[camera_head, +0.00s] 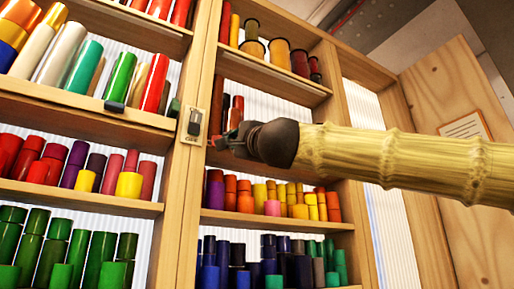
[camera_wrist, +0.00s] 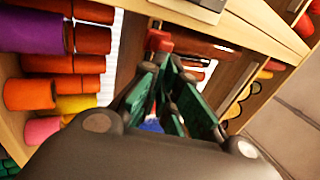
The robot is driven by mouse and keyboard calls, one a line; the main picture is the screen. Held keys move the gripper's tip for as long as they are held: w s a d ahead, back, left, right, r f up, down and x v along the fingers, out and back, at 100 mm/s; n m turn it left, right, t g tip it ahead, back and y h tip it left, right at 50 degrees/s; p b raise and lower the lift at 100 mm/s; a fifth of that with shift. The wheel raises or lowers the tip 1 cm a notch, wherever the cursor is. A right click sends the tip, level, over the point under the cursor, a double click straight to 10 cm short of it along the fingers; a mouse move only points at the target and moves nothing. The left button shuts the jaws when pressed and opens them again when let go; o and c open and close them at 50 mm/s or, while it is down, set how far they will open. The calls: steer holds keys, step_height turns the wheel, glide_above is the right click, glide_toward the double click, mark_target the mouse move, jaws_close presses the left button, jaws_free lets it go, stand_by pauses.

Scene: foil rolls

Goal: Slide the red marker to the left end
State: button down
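A small red block (camera_wrist: 158,40), which looks like the red marker, sits just beyond my fingertips in the wrist view. In the head view a small red piece (camera_head: 216,142) shows at the front of a shelf edge, right by the fingertips. My gripper (camera_head: 226,141) reaches in from the right at that shelf edge. In the wrist view my gripper (camera_wrist: 165,62) has its dark green fingers converging towards the red block. I cannot tell whether they touch it or close on it. The fingers partly hide the shelf edge behind them.
Wooden shelves (camera_head: 180,215) hold several coloured rolls above and below my gripper. A small grey device with a label (camera_head: 193,123) is fixed to the upright left of my gripper. Dark clips (camera_head: 114,106) sit on the left shelf edge. A wooden panel (camera_head: 440,90) stands at the right.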

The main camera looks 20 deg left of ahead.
steer(key=shift+s+f, duration=0.1)
steer(key=shift+f, duration=0.15)
steer(key=s+d, duration=0.2)
steer(key=d, duration=0.1)
steer(key=shift+r+b, duration=0.15)
steer(key=shift+b, duration=0.25)
stand_by(0.3)
steer(key=shift+s, duration=0.1)
steer(key=b+v, duration=0.2)
steer(key=v, duration=0.3)
stand_by(0.5)
stand_by(0.4)
